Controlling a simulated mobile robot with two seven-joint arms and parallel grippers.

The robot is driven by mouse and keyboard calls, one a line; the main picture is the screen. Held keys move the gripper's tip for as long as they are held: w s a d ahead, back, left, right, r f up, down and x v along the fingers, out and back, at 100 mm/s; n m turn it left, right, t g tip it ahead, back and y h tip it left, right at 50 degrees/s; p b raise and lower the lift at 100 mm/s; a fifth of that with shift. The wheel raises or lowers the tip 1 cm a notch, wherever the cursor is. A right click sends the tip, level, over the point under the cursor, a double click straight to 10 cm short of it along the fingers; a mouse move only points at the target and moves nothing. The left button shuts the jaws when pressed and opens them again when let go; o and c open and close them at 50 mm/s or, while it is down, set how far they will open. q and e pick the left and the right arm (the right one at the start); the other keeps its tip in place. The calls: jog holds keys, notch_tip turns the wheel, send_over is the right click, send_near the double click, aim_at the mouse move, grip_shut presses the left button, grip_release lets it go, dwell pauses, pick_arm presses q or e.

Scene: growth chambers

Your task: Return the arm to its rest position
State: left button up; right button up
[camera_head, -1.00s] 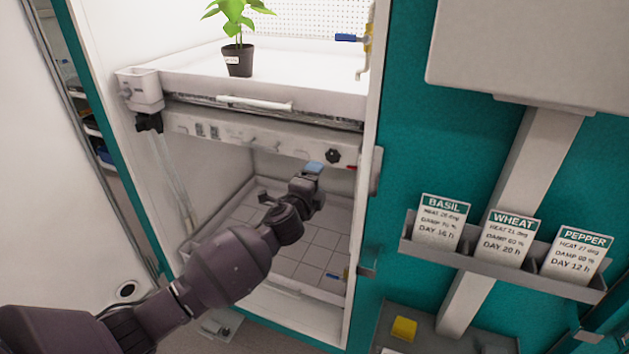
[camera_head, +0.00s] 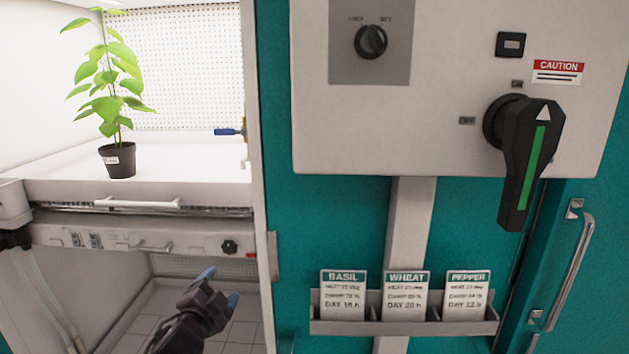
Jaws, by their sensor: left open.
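My left gripper (camera_head: 220,287) shows at the bottom left of the head view, dark with blue fingertips. Its fingers are apart and nothing is between them. It is in front of the lower chamber opening, below the shelf front with its small knobs and switches. Most of the left arm is below the picture. My right gripper is not in view.
A potted plant (camera_head: 117,160) stands on the white upper shelf (camera_head: 190,160). To the right are a control box (camera_head: 440,130) with a black rotary handle (camera_head: 522,160), a card rack (camera_head: 400,327) with BASIL, WHEAT and PEPPER cards, and a door handle (camera_head: 570,265).

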pick_arm(q)
jog(key=s+a+f+n+g+y, duration=0.1)
jog(key=s+a+f+n+g, duration=0.1)
jog(key=s+f+n, duration=0.2)
jog(key=s+a+f+n+g+y, duration=0.1)
jog(key=s+a+f+n+g, duration=0.1)
jog(key=s+f, duration=0.9)
jog(key=s+a+f+n+g+y, duration=0.1)
jog(key=s+f+n, duration=0.4)
jog(key=s, duration=1.3)
notch_tip(320, 180, down, 2)
jog(key=shift+a+f+n+g, duration=0.3)
jog(key=shift+a+g, duration=0.1)
jog(key=shift+a, duration=0.35)
